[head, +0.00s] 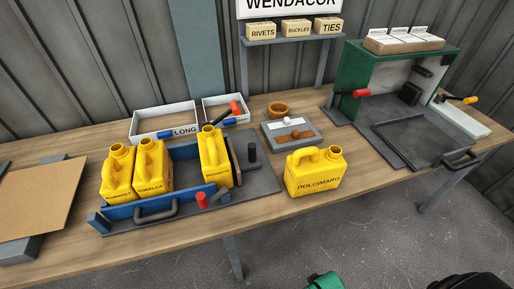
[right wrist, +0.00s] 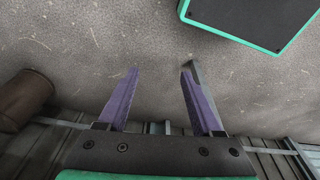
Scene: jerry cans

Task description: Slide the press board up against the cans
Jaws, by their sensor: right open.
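Two yellow cans (head: 118,172) (head: 152,166) stand side by side at the left end of the blue-railed fixture (head: 141,209) in the head view. A third yellow can (head: 212,165) stands further right in it, with a gap between. The press board (head: 235,164) looks like the thin upright board just right of the third can, mostly hidden by it. A dark post (head: 252,155) stands beside the board. I cannot tell whether board and can touch. My right gripper (right wrist: 160,72) is open and empty over the floor, away from the fixture. My left gripper is not in view.
A yellow can (head: 313,175) stands outside the fixture on its right. White trays (head: 164,120) and a grey tray (head: 291,133) lie behind. A green-walled station (head: 356,82) stands right; a brown panel (head: 40,195) lies left.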

